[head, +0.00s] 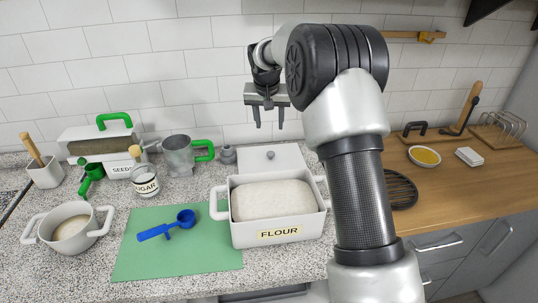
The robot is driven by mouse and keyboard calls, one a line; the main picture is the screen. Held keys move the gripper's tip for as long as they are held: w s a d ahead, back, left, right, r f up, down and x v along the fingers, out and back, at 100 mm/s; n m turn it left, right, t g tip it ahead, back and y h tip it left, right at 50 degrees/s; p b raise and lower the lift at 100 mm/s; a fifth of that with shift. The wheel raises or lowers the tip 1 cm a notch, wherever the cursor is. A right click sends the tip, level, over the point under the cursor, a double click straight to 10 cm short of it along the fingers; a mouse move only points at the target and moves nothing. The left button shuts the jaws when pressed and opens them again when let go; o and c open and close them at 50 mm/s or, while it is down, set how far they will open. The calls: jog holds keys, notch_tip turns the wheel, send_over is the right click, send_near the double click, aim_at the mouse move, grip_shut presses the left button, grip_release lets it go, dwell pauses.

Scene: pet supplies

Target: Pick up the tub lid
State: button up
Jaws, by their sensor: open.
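A pale grey-white lid with a small knob (285,157) is directly behind the white tub labelled FLOUR (243,236). I take it to be the tub lid; its near edge is hidden by the tub, and I cannot tell whether it lies flat or leans. The tub is open and full of a pale, flour-like mass. My gripper (268,125) points down with its two fingers apart and empty. In the picture it is just above the lid, apart from it.
A green mat (160,260) with a blue scoop (166,226) lies left of the tub. A wooden counter (455,190) is at right.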

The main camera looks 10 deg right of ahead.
aim_at(271, 152)
jog(key=p+x, duration=0.2)
jog(key=x, duration=1.5)
jog(key=shift+w+a+f, duration=0.1)
jog(key=shift+f, duration=0.3)
jog(key=shift+c, duration=0.4)
grip_shut()
